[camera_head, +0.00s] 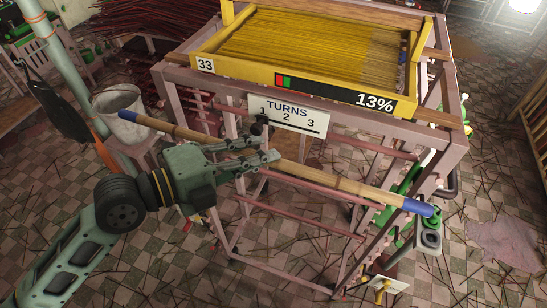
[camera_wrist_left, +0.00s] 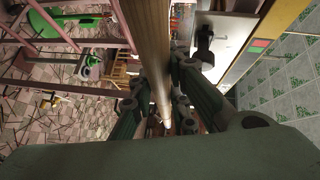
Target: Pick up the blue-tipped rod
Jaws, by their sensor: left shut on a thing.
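The blue-tipped rod (camera_head: 330,179) is a long tan bamboo-like rod with a blue tip at each end. It lies slanted across the front of the metal frame in the head view, high at the left and lower at the right. My left gripper (camera_head: 268,150) is shut on the rod near its middle. In the left wrist view the rod (camera_wrist_left: 148,45) runs between the two fingers of my left gripper (camera_wrist_left: 158,105). The fingers hide part of the rod. My right gripper is not in view.
The pink metal frame (camera_head: 174,84) stands just behind the rod and carries a yellow tray (camera_head: 330,88) of yellow sticks. A TURNS sign (camera_head: 290,117) hangs on its front. A white bucket (camera_head: 118,100) is near the rod's left end. Loose sticks litter the tiled floor (camera_head: 130,265).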

